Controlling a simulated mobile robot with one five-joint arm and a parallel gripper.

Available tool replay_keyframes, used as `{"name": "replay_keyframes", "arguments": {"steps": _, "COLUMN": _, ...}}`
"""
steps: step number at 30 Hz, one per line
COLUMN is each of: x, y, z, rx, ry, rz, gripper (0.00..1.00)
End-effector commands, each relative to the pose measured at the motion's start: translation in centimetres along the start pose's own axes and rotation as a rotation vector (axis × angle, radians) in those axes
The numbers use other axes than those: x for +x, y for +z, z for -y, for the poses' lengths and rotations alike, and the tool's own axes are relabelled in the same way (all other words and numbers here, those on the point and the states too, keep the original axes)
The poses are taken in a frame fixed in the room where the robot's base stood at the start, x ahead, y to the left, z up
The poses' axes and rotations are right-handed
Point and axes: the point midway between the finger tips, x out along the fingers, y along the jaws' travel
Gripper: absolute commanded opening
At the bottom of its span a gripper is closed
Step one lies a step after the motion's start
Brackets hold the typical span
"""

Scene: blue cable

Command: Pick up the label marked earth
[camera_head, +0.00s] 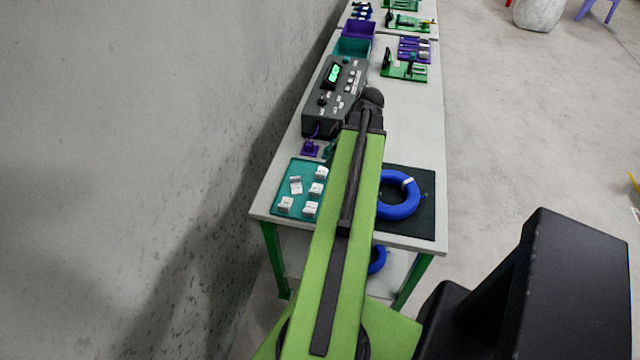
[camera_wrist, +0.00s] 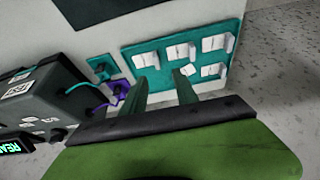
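Several small white labels lie on a teal mat (camera_head: 303,165) at the near left of the bench; one label (camera_head: 295,184) and another label (camera_head: 285,204) show clear of my arm. The print is too small to tell which is marked earth. My gripper's two fingers are apart with nothing between them, pointing at the mat's near edge. In the head view the fingers are hidden behind my arm.
A dark instrument box (camera_head: 334,95) with a lit display stands behind the mat, with purple and teal plugs (camera_head: 310,148) beside it. A blue cable coil (camera_head: 400,195) lies on a black mat (camera_head: 424,222) to the right. A wall runs along the left.

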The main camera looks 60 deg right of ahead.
Motion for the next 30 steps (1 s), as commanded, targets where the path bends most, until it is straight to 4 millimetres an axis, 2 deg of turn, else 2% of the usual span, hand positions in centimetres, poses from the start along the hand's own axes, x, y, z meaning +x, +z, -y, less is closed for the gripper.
{"name": "replay_keyframes", "arguments": {"steps": 1, "x": 2.3, "y": 0.4, "z": 0.0, "rx": -0.002, "ry": -0.001, "rz": 0.0, "gripper": 0.35}}
{"name": "replay_keyframes", "arguments": {"steps": 3, "x": 3.7, "y": 0.4, "z": 0.0, "rx": -0.003, "ry": -0.001, "rz": 0.0, "gripper": 0.35}}
{"name": "replay_keyframes", "arguments": {"steps": 6, "x": 4.6, "y": 0.2, "z": 0.0, "rx": -0.001, "ry": -0.001, "rz": 0.0, "gripper": 0.35}}
{"name": "replay_keyframes", "arguments": {"steps": 11, "x": 4.5, "y": -0.1, "z": 0.0, "rx": -0.001, "ry": -0.001, "rz": 0.0, "gripper": 0.35}}
{"name": "replay_keyframes", "arguments": {"steps": 13, "x": 5.1, "y": 0.0, "z": -0.1, "rx": -0.002, "ry": -0.001, "rz": 0.0, "gripper": 0.35}}
{"name": "replay_keyframes", "arguments": {"steps": 21, "x": 9.6, "y": 0.4, "z": -0.7, "rx": -0.003, "ry": -0.001, "rz": 0.0, "gripper": 0.35}}
{"name": "replay_keyframes", "arguments": {"steps": 29, "x": 9.6, "y": 0.0, "z": -0.6, "rx": -0.002, "ry": -0.001, "rz": 0.0, "gripper": 0.35}}
{"name": "replay_keyframes", "arguments": {"steps": 30, "x": 9.6, "y": 0.0, "z": -0.6, "rx": -0.002, "ry": -0.001, "rz": 0.0, "gripper": 0.32}}
